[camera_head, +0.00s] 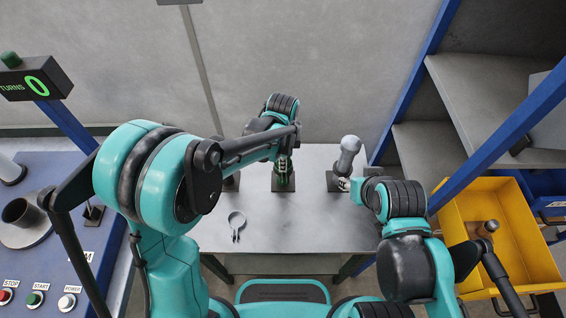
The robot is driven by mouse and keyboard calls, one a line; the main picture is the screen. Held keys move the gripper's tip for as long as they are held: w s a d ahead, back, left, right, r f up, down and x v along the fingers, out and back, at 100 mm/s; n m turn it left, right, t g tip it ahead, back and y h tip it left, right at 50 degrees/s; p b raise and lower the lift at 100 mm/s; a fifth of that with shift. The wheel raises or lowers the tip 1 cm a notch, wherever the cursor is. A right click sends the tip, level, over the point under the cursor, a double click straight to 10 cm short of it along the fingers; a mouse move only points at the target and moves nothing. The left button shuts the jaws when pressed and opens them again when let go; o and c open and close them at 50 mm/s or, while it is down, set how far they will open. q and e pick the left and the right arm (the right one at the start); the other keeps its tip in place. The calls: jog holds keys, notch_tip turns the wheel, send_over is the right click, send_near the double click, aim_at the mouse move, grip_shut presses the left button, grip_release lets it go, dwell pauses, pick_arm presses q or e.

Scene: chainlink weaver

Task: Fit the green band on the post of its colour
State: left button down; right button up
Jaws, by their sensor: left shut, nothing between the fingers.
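A green upright piece (283,182) stands on a dark square base on the grey table (270,237). I cannot tell its post from a green band at this size. My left gripper (283,162) is shut with nothing held, right over the top of the green piece and hiding part of it. My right gripper (345,184) is low beside a grey round-topped post (347,160) on another dark base. The view is too small to tell whether its fingers are open.
A grey ring with a short stem (237,221) lies on the table's left part. Another dark base shows partly behind my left arm. A yellow bin (487,205) and shelves stand right; a blue control console (62,255) stands left. The table's front middle is clear.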

aim_at(283, 178)
pick_arm(q)
notch_tip(283, 178, down, 5)
jog(key=b, duration=0.3)
jog(key=shift+r, duration=0.2)
jog(key=shift+s+f+b, duration=0.3)
jog(key=shift+f+b, duration=0.3)
jog(key=shift+b, duration=0.1)
jog(key=c, duration=1.6)
grip_release()
jog(key=shift+f, duration=0.1)
jog(key=shift+c, duration=0.2)
